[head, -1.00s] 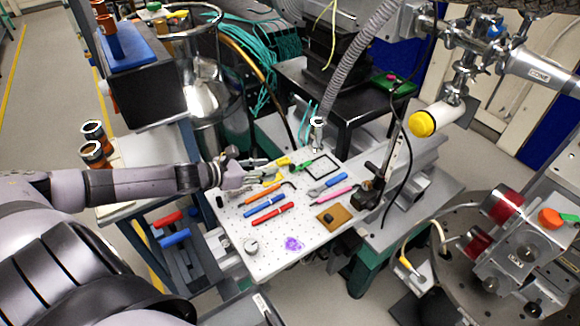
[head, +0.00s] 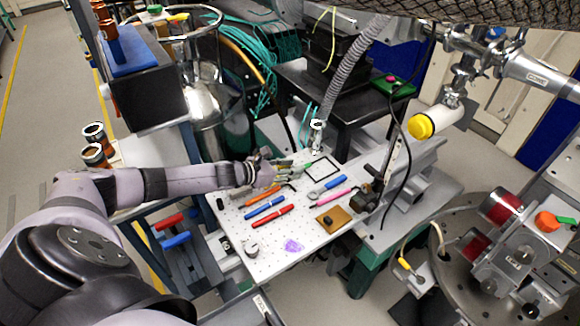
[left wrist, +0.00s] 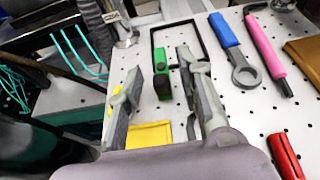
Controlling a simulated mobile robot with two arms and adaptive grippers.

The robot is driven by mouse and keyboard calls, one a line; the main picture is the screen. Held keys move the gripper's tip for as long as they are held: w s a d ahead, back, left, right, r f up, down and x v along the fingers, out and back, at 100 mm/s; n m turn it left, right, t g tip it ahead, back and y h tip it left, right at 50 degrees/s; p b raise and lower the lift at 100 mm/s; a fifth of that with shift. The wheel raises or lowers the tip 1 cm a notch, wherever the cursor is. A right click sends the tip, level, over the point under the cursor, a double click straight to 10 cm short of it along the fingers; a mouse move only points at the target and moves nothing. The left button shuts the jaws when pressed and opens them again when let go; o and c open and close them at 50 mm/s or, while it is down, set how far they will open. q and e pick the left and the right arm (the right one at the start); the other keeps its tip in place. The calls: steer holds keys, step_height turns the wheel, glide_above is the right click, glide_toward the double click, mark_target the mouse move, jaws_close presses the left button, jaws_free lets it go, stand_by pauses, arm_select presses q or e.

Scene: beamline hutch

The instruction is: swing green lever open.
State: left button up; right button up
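A green lever (left wrist: 161,82) shows between the fingers of my left gripper (left wrist: 160,64) in the left wrist view, on the white perforated board. The fingers are apart, with no visible grip on the lever. A yellow piece (left wrist: 149,134) is below the fingers, near the palm. My right gripper is not in view.
The board (head: 235,235) holds a black square frame (head: 322,168), blue wrench (head: 329,184), pink tool (head: 333,197), red pen (head: 271,216), blue pen (head: 264,207) and orange tool (head: 262,195). A metal post (head: 317,138) stands behind.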

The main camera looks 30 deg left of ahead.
arm_select(q)
steer(key=shift+c, duration=0.3)
jaws_close()
stand_by(0.3)
